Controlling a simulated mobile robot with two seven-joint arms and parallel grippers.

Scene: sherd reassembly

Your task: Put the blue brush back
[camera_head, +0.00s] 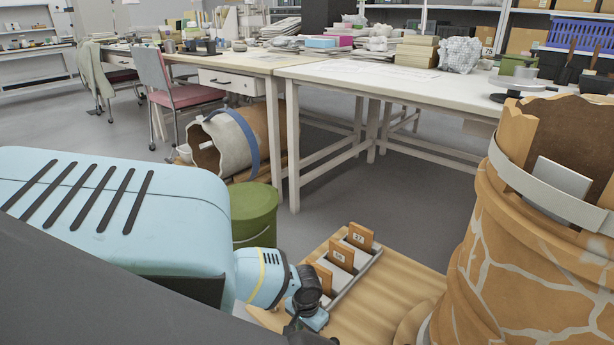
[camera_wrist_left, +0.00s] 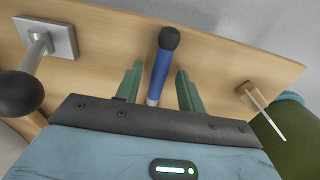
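In the left wrist view, the blue brush (camera_wrist_left: 160,70) shows as a blue handle with a black rounded end and a pale metal collar near my gripper. Its bristles are hidden. My left gripper (camera_wrist_left: 159,72) has its two green fingers apart, one on each side of the handle, with a visible gap on both sides. The brush is over a light wooden surface (camera_wrist_left: 105,30); I cannot tell whether it touches it. The brush and my left fingers do not show in the head view. My right gripper is in neither view.
A wooden top (camera_head: 400,285) carries a rack of numbered tiles (camera_head: 345,262). A large cracked vessel (camera_head: 500,260) stands right. A green bin (camera_head: 255,215) is beside the top. In the wrist view, a black-knobbed post (camera_wrist_left: 38,50) stands left, a wooden block with a pale rod (camera_wrist_left: 250,93) right.

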